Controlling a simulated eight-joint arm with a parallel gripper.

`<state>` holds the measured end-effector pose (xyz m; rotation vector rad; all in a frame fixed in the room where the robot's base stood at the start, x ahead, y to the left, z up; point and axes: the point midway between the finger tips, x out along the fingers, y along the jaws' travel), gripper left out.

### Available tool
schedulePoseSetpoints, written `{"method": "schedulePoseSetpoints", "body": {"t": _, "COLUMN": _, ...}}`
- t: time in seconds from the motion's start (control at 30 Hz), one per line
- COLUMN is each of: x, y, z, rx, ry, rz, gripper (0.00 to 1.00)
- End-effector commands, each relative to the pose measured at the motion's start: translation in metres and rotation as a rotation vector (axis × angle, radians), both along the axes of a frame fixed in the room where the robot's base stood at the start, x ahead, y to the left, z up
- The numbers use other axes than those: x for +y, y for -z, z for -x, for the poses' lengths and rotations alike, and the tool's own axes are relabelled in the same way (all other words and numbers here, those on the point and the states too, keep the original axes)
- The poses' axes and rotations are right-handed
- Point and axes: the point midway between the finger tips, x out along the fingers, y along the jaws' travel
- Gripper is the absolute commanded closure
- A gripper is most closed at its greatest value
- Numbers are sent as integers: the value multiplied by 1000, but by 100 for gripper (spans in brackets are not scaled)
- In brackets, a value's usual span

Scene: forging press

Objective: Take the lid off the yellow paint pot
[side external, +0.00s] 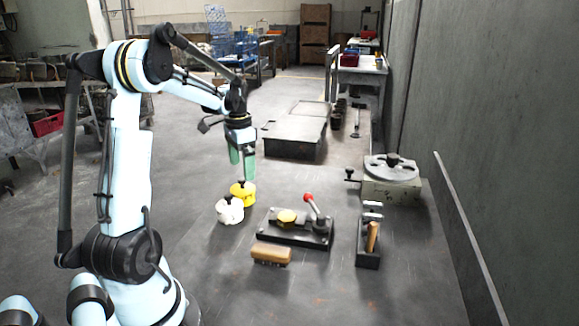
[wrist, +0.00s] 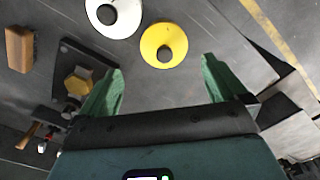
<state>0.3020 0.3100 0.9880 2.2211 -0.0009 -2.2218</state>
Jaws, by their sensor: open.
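The yellow paint pot (side external: 243,196) stands upright on the dark table, with a dark round knob on its top. In the wrist view the yellow pot (wrist: 152,42) shows from above, its yellow top carrying the dark knob (wrist: 165,54). My gripper (side external: 242,173) is above the yellow pot, pointing down, apart from it. Its two green fingers are spread and empty in the wrist view (wrist: 161,70), and the knob lies just beyond the gap between the fingertips. The seam between lid and pot is too small to see.
A white pot (side external: 229,213) with a dark knob stands close beside the yellow one. To the right are a black fixture (side external: 313,238) with a red-knobbed lever, a wooden-backed brush (side external: 271,254), a tool holder (side external: 368,256) and a round turntable (side external: 391,170).

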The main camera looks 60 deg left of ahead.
Motion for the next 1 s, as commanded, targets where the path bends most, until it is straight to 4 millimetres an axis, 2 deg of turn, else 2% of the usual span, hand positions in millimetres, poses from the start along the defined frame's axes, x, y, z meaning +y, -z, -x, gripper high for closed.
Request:
{"method": "schedulePoseSetpoints", "body": {"t": 0.17, "x": 1, "y": 10, "z": 0, "rx": 0, "ry": 0, "rz": 0, "gripper": 1}}
{"method": "schedulePoseSetpoints", "body": {"t": 0.5, "x": 6, "y": 52, "z": 0, "rx": 0, "ry": 0, "rz": 0, "gripper": 1}}
{"method": "schedulePoseSetpoints", "body": {"t": 0.83, "x": 6, "y": 58, "z": 1, "rx": 0, "ry": 0, "rz": 0, "gripper": 1}}
{"method": "schedulePoseSetpoints", "body": {"t": 1.0, "x": 6, "y": 58, "z": 1, "rx": 0, "ry": 0, "rz": 0, "gripper": 27}}
